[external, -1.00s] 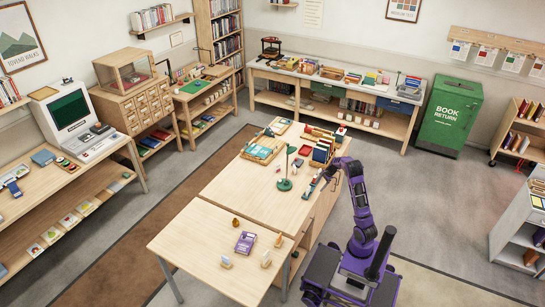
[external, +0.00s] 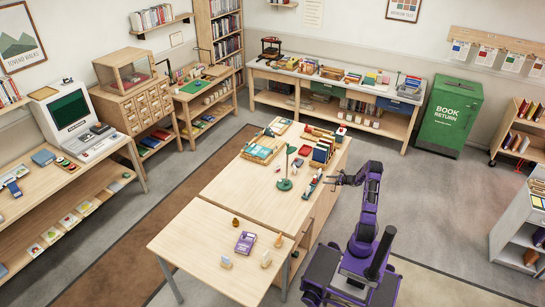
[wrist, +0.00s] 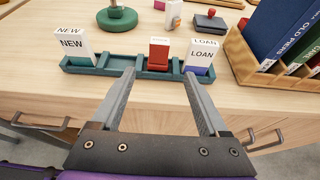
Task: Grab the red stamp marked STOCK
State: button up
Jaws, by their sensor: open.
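A teal rack (wrist: 110,68) stands near the table's front edge and holds three upright stamps. In the wrist view, the white NEW stamp (wrist: 72,46) is at the left end and the white and purple LOAN stamp (wrist: 201,56) at the right. Between them is a red stamp (wrist: 159,53) with a pale top; its lettering is too small to read. My gripper (wrist: 159,74) is open and empty, its fingers pointing toward the red stamp from the front, apart from it. In the external view the gripper (external: 333,180) is just right of the rack (external: 313,184).
A green lamp base (wrist: 117,18) stands behind the rack, left of centre. A dark stamp pad (wrist: 210,21) and a small white and orange item (wrist: 174,14) lie behind. A wooden book holder (wrist: 240,50) with blue and green books is close on the right.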

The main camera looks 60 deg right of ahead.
aim_at(315, 179)
jog(key=x, duration=0.8)
jog(key=shift+r+b+x, duration=0.2)
jog(key=shift+b+x, duration=0.2)
jog(key=shift+x, duration=2.45)
jog(key=shift+a, duration=0.15)
grip_shut()
